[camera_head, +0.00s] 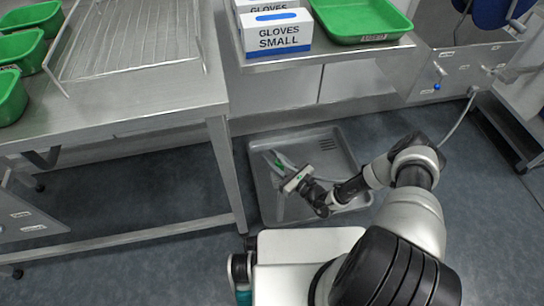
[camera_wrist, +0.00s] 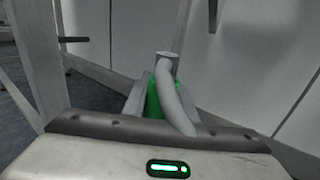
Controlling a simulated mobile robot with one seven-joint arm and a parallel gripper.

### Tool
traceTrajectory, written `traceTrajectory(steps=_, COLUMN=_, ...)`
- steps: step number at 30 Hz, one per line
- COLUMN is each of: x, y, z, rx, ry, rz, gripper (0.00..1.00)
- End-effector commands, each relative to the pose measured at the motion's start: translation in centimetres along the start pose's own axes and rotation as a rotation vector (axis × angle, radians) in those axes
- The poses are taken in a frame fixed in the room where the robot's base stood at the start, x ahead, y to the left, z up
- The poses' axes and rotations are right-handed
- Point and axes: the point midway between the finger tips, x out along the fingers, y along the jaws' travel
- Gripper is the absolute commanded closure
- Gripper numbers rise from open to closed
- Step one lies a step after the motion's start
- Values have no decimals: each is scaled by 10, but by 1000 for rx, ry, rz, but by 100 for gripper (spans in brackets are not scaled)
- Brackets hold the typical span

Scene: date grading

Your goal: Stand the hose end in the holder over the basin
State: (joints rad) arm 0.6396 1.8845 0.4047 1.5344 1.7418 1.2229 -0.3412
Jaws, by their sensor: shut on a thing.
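The basin (camera_head: 350,160) is a grey, shallow, rectangular tray low at the floor, with a slotted drain. My gripper (camera_head: 281,166) is over its left part. It is shut on the hose end (camera_wrist: 153,98), whose green part shows between the fingers in the wrist view. A pale grey tube (camera_wrist: 178,102) curves up in front of it to a round, rimmed tip. I cannot tell whether that rim belongs to the hose or to the holder. I cannot make out the holder for sure in either view. The grey hose (camera_head: 461,119) hangs at the right and passes behind my arm.
A steel table (camera_head: 120,112) with a wire rack (camera_head: 130,45) and green bins (camera_head: 22,47) stands left of the basin. A steel counter (camera_head: 340,50) behind carries glove boxes (camera_head: 277,33) and a green tray (camera_head: 362,18). A blue reel (camera_head: 492,12) is at upper right.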

Motion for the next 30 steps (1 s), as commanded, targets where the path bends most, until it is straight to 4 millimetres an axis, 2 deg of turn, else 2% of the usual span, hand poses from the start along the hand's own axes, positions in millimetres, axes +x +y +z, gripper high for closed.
traceTrajectory(steps=30, x=0, y=0, z=-30, rx=-2, ry=-2, rz=0, gripper=100)
